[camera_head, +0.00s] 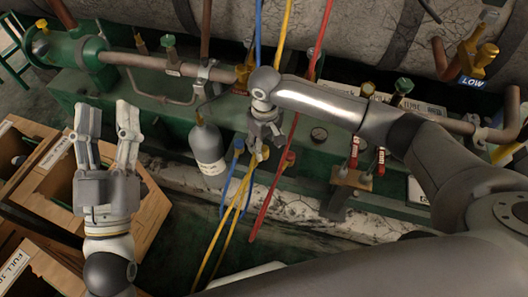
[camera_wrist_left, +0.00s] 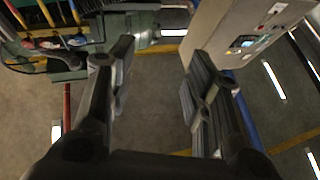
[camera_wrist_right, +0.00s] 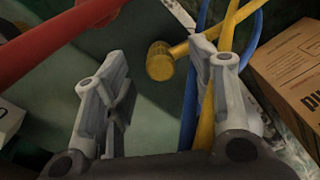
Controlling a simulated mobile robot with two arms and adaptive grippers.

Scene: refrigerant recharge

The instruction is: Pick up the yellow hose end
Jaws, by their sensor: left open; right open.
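The yellow hose end (camera_wrist_right: 160,62) is a ribbed yellow fitting on a yellow hose (camera_wrist_right: 228,20). In the right wrist view it shows between and beyond the fingertips of my right gripper (camera_wrist_right: 153,72), closer to the right-hand finger. That gripper is open and empty. In the head view my right gripper (camera_head: 266,140) hangs over the hoses and partly covers the hose end (camera_head: 262,154). My left gripper (camera_head: 108,130) is open and empty over the wooden boxes at left, far from the hoses. Its fingers also show in the left wrist view (camera_wrist_left: 150,68).
A blue hose (camera_wrist_right: 190,105) runs beside the yellow one, and a red hose (camera_head: 274,188) hangs to its right. A grey bottle (camera_head: 207,148) stands left of my right gripper. Wooden boxes (camera_head: 150,212) fill the left. A valve bracket (camera_head: 345,182) sits at right.

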